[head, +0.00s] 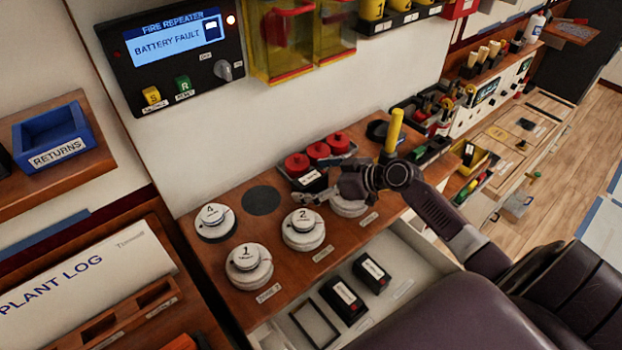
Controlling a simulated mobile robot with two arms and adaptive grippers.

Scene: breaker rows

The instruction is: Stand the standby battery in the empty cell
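Two black block-shaped batteries with white labels, a nearer one (345,300) and a farther one (372,272), stand in the open white drawer below the wooden counter. Their labels are too small to read, so I cannot tell which is the standby battery. A black rectangular frame (314,323), open and empty, is in the same drawer left of the nearer battery. My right gripper (312,197) is above the counter, between the red-capped items and the white round stacks, apart from the batteries. Its fingers are small and dark, and their opening is unclear. My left gripper is out of view.
White numbered stacks (248,266) stand on the wooden counter (215,255). A tray with red-capped items (318,153) is behind my gripper, and a yellow cylinder (395,130) rises beside my wrist. A panel (170,48) reading "BATTERY FAULT" is on the wall.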

